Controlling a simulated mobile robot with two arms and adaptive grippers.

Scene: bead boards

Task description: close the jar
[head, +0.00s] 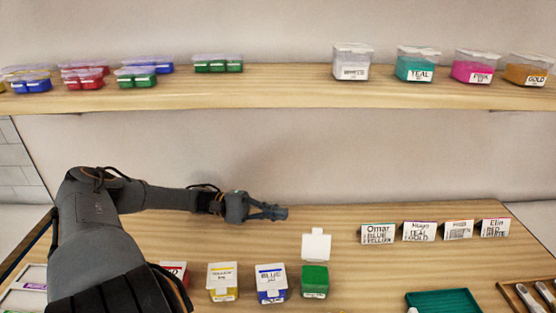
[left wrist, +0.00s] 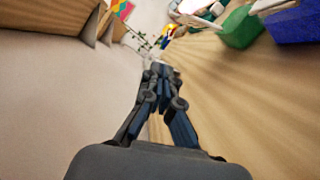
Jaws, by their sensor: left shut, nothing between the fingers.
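A green jar (head: 315,282) stands on the table at the right end of a row of jars. Its white lid (head: 316,246) is hinged up and stands open at the jar's back. My left gripper (head: 285,213) is shut and empty. In the head view it appears behind and to the left of the raised lid, apart from it. In the left wrist view my shut fingers (left wrist: 160,72) point away along the back of the table, and the green jar (left wrist: 240,27) shows at upper right. My right gripper is not in view.
Shut blue (head: 271,284) and yellow (head: 222,282) jars stand left of the green one, with a red jar (head: 175,270) partly behind my arm. Name cards (head: 378,234) stand at right. A teal tray (head: 443,301) lies in front. A loaded shelf (head: 280,90) runs above.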

